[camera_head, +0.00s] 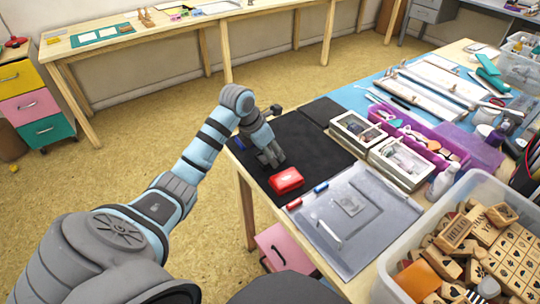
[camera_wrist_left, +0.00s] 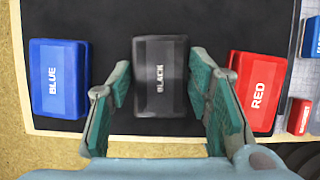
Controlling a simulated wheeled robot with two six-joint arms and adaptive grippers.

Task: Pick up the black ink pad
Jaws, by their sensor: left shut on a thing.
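The black ink pad (camera_wrist_left: 160,85), marked BLACK, lies between the two fingers of my left gripper (camera_wrist_left: 160,65) in the left wrist view. The gripper (camera_head: 270,157) is shut on it, over the dark mat (camera_head: 312,143) near the table's corner. In the head view the black pad cannot be told apart from the gripper and the mat. The blue ink pad (camera_wrist_left: 59,80) is to its left and the red ink pad (camera_wrist_left: 256,92) to its right in the left wrist view. The red one also shows in the head view (camera_head: 286,181). My right gripper is not in view.
A grey cutting board (camera_head: 375,241) lies near the front edge. A clear bin (camera_head: 385,284) of wooden stamps stands at the right front. Small boxes (camera_head: 358,133) and a purple tray (camera_head: 457,161) lie beyond the mat. Small red and blue pieces lie by the board.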

